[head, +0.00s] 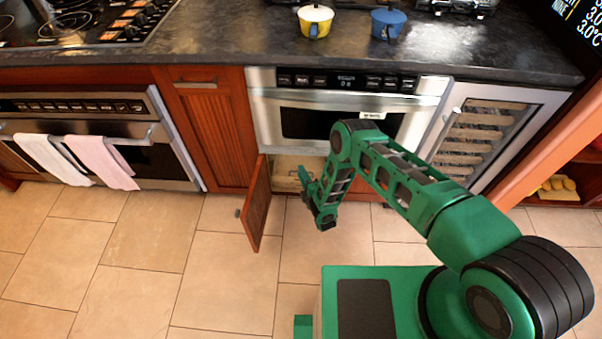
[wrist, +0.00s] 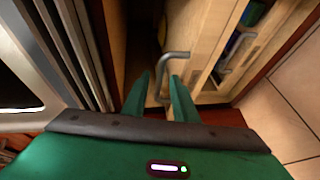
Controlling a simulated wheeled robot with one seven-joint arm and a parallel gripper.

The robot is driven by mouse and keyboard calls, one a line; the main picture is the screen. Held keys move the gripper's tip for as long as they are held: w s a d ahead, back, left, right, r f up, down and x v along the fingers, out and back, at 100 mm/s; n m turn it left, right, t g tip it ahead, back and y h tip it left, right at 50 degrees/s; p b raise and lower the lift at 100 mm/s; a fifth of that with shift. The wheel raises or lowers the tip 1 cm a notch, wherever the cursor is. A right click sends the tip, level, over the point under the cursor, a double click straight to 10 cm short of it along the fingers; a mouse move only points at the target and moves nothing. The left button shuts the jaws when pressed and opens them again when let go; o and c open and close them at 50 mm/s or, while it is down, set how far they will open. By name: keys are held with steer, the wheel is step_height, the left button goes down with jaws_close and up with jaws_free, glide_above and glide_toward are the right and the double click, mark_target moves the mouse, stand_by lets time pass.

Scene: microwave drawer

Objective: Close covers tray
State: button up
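The light-wood pull-out tray (head: 286,171) shows in the head view in the open cabinet under the microwave; my arm partly hides it. In the wrist view light-wood panels (wrist: 203,38) lie ahead, with a bent metal handle (wrist: 174,56) in front of them. My gripper (wrist: 162,82) is open, its two green fingers apart. The handle's lower end is between or just beyond the fingertips; I cannot tell whether they touch it. In the head view my gripper (head: 304,178) is low at the cabinet opening.
The red-wood cabinet door (head: 257,204) stands open, left of my gripper. The microwave drawer (head: 345,112) is above and the wine cooler (head: 485,135) is to the right. A wood compartment (wrist: 248,35) holding small items shows at the right in the wrist view. The tiled floor (head: 130,240) is clear at the left.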

steer(key=shift+x, duration=0.9)
jaws_close()
steer(key=shift+s+f, duration=0.1)
steer(key=shift+s, duration=0.05)
stand_by(0.7)
